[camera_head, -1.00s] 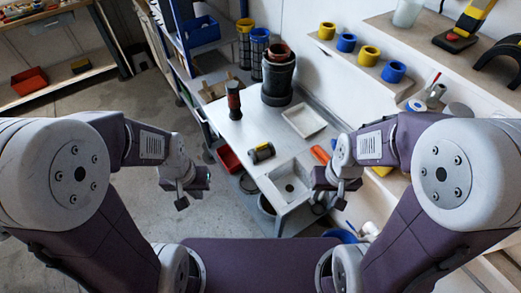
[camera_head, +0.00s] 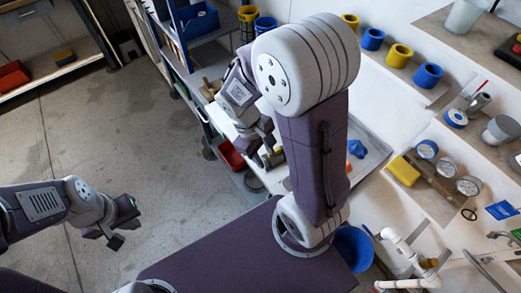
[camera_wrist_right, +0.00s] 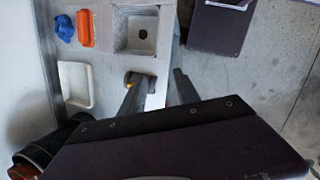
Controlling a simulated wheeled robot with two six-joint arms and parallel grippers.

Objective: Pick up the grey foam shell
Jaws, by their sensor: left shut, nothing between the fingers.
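A dark grey rounded piece with a small yellow spot (camera_wrist_right: 141,79) lies on the bench beside the sink in the right wrist view. It looks like the grey foam shell, but I cannot be sure. My right gripper (camera_wrist_right: 158,84) is open, its fingers apart; the left-hand finger overlaps the grey piece in the picture, and I cannot tell whether they touch. In the head view my right gripper (camera_head: 257,146) is low over the bench, and my arm hides much there. My left gripper (camera_head: 113,233) is shut and empty over the floor, away from the bench.
The bench holds a sink (camera_wrist_right: 117,35), a white tray (camera_wrist_right: 75,84), an orange block (camera_wrist_right: 85,29) and a blue item (camera_wrist_right: 64,28). A large dark pipe piece (camera_wrist_right: 38,150) stands near the wrist. Wall shelves with blue cups (camera_head: 428,75) lie right. Open floor lies left.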

